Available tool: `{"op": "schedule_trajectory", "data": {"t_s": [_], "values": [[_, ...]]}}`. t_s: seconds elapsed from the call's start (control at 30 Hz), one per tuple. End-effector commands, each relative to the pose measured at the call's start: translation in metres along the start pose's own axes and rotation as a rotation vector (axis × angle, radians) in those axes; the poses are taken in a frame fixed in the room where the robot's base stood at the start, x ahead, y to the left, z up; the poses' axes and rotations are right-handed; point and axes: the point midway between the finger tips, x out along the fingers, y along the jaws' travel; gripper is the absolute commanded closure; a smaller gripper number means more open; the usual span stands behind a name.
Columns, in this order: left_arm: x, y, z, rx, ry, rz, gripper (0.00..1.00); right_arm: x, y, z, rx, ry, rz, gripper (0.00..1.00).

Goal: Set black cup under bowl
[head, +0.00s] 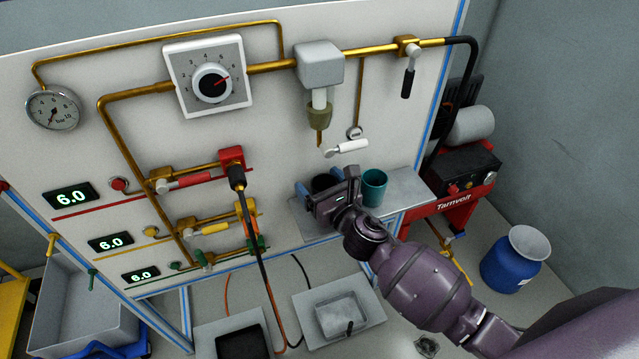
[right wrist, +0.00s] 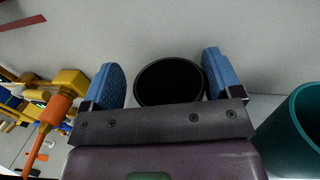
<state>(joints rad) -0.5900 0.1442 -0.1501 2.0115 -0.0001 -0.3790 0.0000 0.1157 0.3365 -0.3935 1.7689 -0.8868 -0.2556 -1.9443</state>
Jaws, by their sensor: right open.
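The black cup (head: 323,183) stands on the grey shelf, mostly hidden behind my right gripper in the head view. In the right wrist view the black cup (right wrist: 169,82) shows its open rim between two blue finger pads. My right gripper (right wrist: 160,82) is open, with one finger on each side of the cup and a visible gap at each side. It also shows in the head view (head: 318,184). The olive bowl (head: 319,116) hangs under a grey box on the panel, above the cup, with a brass tip pointing down. My left gripper is not in view.
A teal cup (head: 374,187) stands just right of my gripper on the shelf (head: 408,188). A white-handled valve (head: 347,148) sticks out of the panel above. A red valve block (head: 231,156) with a black hose is to the left. The shelf's right end is clear.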

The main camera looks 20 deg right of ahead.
Motion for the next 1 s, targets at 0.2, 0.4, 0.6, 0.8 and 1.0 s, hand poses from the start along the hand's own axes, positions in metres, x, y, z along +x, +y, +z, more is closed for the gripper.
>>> {"op": "schedule_trajectory", "data": {"t_s": [0.2, 0.4, 0.6, 0.8, 1.0], "values": [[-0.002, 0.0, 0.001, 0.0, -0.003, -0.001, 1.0, -0.035, 0.0, -0.001, 0.0, 0.003, -0.001, 0.15], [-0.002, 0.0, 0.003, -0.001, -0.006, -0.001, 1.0, -0.072, 0.0, -0.002, 0.0, 0.004, -0.001, 0.15], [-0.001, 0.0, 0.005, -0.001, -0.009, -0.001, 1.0, -0.101, 0.0, -0.002, 0.001, 0.003, -0.001, 0.15], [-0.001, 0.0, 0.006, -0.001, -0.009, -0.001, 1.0, -0.116, 0.0, -0.001, 0.001, 0.002, -0.001, 0.15], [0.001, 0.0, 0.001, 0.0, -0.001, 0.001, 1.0, -0.119, 0.0, -0.001, 0.007, 0.002, -0.002, 0.15]]}}
